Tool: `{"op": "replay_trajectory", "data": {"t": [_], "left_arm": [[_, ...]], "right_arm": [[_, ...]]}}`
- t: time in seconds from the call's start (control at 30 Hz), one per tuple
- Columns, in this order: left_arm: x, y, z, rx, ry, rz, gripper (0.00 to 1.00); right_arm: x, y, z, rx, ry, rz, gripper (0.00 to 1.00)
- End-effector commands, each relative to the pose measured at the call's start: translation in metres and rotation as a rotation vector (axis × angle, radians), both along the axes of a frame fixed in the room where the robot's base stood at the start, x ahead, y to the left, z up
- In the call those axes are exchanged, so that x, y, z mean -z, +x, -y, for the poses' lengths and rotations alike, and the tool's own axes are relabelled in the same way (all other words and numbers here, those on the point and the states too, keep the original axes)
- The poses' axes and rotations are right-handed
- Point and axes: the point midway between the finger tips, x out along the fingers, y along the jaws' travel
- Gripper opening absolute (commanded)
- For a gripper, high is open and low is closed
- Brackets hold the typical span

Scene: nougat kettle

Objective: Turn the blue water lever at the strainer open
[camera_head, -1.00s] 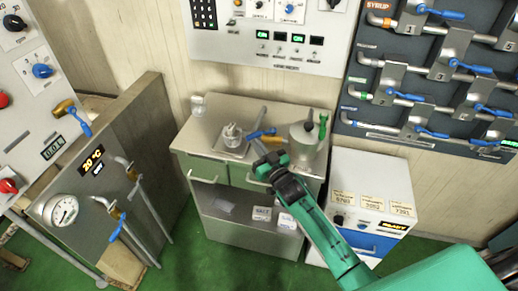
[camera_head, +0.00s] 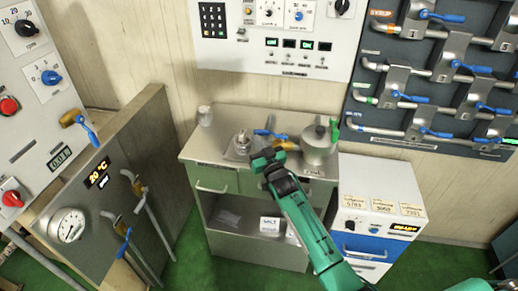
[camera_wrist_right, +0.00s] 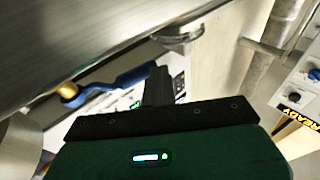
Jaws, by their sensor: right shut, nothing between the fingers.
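The blue lever (camera_head: 268,132) lies on a brass valve (camera_head: 284,139) at the back of the steel-topped cabinet, between a small metal fitting (camera_head: 243,143) and a steel pot. Which of these is the strainer I cannot tell. My right gripper (camera_head: 262,157) is shut and empty, just in front of the lever in the head view. In the right wrist view the shut fingers (camera_wrist_right: 159,84) point toward the blue lever (camera_wrist_right: 132,77), very near its tip; whether they touch it I cannot tell. My left gripper is out of view.
The steel pot (camera_head: 318,147) with a green handle stands close right of the valve. A wall panel (camera_head: 275,40) hangs above. A white and blue unit (camera_head: 378,205) stands to the right.

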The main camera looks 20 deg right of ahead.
Motion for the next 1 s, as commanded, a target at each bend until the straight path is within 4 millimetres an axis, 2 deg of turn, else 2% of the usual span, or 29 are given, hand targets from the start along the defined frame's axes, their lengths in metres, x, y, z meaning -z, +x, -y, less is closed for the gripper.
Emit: {"op": "replay_trajectory", "data": {"t": [0.33,0.8,1.0], "left_arm": [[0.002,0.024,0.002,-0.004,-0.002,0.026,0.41],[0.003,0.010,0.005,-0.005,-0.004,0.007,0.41],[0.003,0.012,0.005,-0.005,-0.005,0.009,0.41]], "right_arm": [[0.000,0.017,0.001,-0.009,0.000,0.001,0.00],[0.000,0.020,0.001,-0.009,0.001,0.000,0.00],[-0.001,0.020,0.001,-0.009,0.001,0.000,0.00]]}}
